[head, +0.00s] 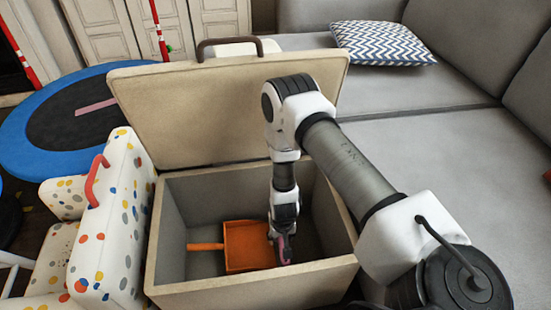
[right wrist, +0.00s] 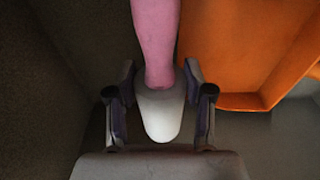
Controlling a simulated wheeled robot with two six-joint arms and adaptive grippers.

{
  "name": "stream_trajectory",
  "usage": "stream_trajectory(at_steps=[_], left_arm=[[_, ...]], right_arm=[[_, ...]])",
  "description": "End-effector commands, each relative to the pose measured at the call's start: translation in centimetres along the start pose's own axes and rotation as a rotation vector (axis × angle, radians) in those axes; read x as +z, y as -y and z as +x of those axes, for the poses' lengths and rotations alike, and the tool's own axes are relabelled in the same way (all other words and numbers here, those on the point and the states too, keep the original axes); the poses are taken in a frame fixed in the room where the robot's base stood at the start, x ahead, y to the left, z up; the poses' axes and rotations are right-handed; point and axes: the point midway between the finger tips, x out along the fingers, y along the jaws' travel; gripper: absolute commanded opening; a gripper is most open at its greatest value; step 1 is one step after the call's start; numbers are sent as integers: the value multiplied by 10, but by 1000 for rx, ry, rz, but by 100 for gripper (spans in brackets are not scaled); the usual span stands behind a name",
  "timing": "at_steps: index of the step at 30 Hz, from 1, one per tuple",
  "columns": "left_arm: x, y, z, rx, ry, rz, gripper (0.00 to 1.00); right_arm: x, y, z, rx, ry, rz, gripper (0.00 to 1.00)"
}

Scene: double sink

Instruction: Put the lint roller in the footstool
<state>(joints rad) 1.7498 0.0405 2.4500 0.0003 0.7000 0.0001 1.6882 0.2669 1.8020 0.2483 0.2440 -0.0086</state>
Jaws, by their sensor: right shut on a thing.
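The footstool (head: 255,290) is a beige box with its lid (head: 190,115) raised and leaning back. My right gripper (head: 284,240) reaches down inside it, towards the right side. It is shut on the lint roller (head: 286,250), of which only a small pink part shows in the head view. In the right wrist view the lint roller (right wrist: 155,35) is pink with a rounded white end, and this end sits between the two fingers. Whether it touches the footstool's floor I cannot tell. My left gripper is not in view.
An orange dustpan (head: 247,245) lies inside the footstool, left of my right gripper. A spotted white chair (head: 105,225) stands close on the left, with a blue-rimmed trampoline (head: 22,135) behind it. A grey sofa (head: 430,140) with a zigzag cushion (head: 383,42) is on the right.

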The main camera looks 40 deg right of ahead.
Motion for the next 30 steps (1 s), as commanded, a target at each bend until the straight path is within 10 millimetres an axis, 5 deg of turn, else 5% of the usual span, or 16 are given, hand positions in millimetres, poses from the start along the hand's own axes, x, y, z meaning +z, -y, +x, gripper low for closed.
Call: stream_trajectory(at_steps=[6, 17, 18, 20, 30], left_arm=[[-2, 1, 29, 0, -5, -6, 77], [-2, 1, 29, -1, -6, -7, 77], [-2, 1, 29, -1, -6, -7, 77], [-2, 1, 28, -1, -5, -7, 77], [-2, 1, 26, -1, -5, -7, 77]], right_arm=[[5, 0, 41, 0, 0, 0, 14], [5, 0, 43, 0, -1, 1, 8], [5, 0, 43, 0, -1, 1, 55], [5, 0, 42, 0, -1, 1, 77], [4, 0, 40, -1, -1, 1, 77]])
